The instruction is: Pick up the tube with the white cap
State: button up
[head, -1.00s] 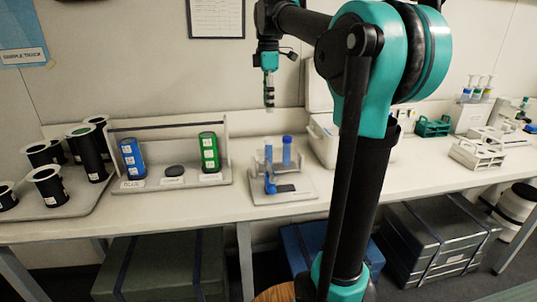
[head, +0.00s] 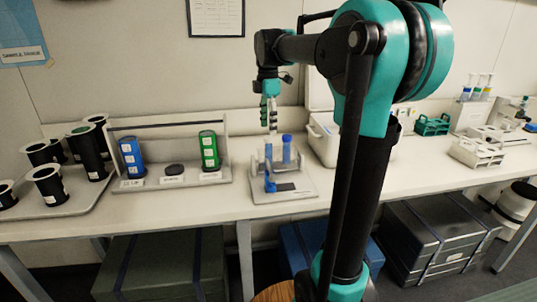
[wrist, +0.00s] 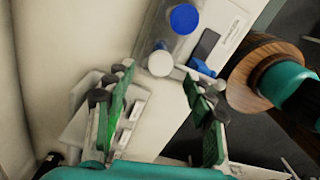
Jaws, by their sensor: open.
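The tube with the white cap (head: 268,153) stands upright in a small rack (head: 300,192) on the bench. In the wrist view its round white cap (wrist: 160,64) shows from above, between and just beyond my fingertips. A tube with a blue cap (head: 287,150) stands to its right, and its cap (wrist: 184,18) also shows in the wrist view. My gripper (head: 270,125) points down just above the white-capped tube. In the wrist view its green-padded fingers (wrist: 158,88) are spread apart with nothing between the pads.
Black canisters (head: 90,155) stand at far left. A white bin (head: 322,140) is close behind on the right. Blue and dark pieces lie at the rack's front.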

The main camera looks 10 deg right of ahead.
aim_at(269, 137)
jog(key=shift+f, duration=2.7)
grip_shut()
jog(key=shift+r, duration=0.1)
